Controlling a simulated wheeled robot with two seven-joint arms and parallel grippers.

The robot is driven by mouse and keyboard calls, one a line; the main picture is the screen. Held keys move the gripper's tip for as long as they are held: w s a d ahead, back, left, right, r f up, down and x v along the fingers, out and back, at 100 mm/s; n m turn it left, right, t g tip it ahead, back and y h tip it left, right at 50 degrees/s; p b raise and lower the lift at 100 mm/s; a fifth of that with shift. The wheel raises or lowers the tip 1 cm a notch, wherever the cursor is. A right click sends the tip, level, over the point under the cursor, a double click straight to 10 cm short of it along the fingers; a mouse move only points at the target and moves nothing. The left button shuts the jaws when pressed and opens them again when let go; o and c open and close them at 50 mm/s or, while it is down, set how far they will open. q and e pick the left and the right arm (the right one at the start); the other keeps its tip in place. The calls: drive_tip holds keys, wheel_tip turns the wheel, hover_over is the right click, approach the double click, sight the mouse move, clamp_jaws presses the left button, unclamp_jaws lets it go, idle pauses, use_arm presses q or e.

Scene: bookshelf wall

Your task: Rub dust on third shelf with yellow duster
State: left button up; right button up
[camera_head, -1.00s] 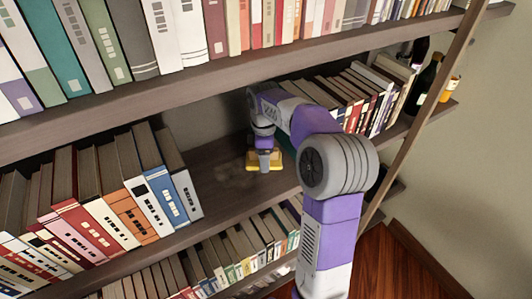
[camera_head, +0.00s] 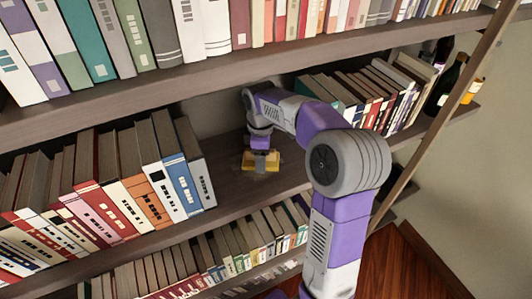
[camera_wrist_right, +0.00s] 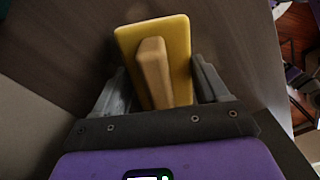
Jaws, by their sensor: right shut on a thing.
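The yellow duster (camera_head: 247,162) is on the third shelf (camera_head: 232,196), in the gap between two groups of books. My right gripper (camera_head: 260,146) reaches down over it. In the right wrist view, my right gripper (camera_wrist_right: 162,88) is shut on the duster's tan handle (camera_wrist_right: 155,72), with the yellow pad (camera_wrist_right: 178,35) flat against or just over the shelf board; exact contact cannot be told. My left gripper is not in view.
Leaning books (camera_head: 150,190) stand left of the gap. More books (camera_head: 385,95) and a dark bottle (camera_head: 446,84) stand to the right. The shelf above (camera_head: 200,76) overhangs the gap, and a row of books (camera_head: 215,255) fills the shelf below.

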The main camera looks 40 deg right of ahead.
drive_tip(key=shift+w+a+f, duration=0.1)
drive_tip(key=shift+a, duration=0.55)
drive_tip(key=shift+w+a+f, duration=0.1)
drive_tip(key=shift+a, duration=0.55)
